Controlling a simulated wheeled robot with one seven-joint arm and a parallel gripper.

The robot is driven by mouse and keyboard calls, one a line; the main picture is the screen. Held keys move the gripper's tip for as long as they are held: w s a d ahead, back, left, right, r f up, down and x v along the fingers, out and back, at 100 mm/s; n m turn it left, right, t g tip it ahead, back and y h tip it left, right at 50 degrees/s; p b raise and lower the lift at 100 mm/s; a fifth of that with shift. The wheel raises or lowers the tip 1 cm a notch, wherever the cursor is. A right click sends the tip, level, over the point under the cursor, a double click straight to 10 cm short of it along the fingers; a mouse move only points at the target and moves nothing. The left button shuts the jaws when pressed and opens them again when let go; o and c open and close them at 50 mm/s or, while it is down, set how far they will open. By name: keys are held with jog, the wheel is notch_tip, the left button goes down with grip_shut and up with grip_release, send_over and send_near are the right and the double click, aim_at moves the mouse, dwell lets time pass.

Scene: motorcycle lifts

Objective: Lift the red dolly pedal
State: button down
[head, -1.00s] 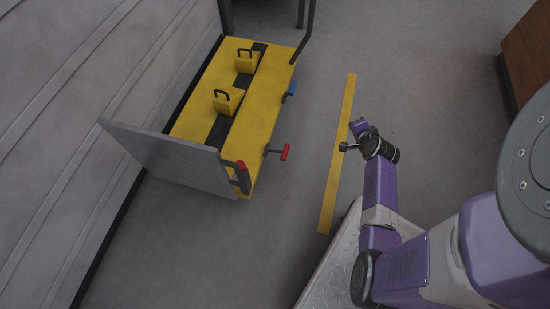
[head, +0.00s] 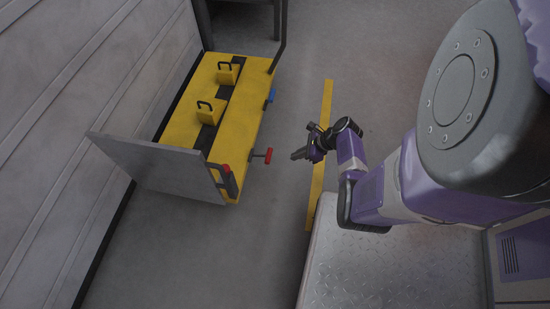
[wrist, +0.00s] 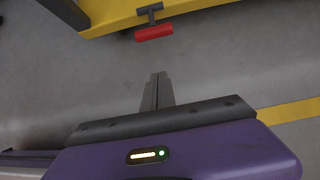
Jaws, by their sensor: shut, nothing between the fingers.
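The red dolly pedal (head: 268,156) sticks out on a short dark stem from the right side of the yellow dolly (head: 240,122). In the wrist view the red pedal (wrist: 154,33) is at the top middle, beyond my fingertips. My gripper (head: 297,156) is shut and empty, to the right of the pedal with a gap between them. In the wrist view my shut fingers (wrist: 158,78) point toward the pedal and do not touch it.
A blue pedal (head: 271,96) is farther back on the same side. A grey upright plate (head: 150,165) and a red-topped handle (head: 226,175) are at the dolly's near end. A yellow floor stripe (head: 322,150) runs beside my gripper. The floor between is clear.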

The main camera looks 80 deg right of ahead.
aim_at(260, 156)
jog(key=shift+f, duration=0.1)
jog(key=d+b+x, duration=0.1)
jog(key=b+x, duration=0.6)
jog(key=x, duration=0.3)
jog(key=shift+w+a+r, duration=0.25)
jog(key=shift+w+r, duration=0.25)
jog(key=shift+r, duration=0.35)
jog(key=shift+w+a+r, duration=0.25)
jog(key=shift+w+r, duration=0.3)
jog(key=shift+r, duration=0.35)
jog(key=shift+r, duration=0.15)
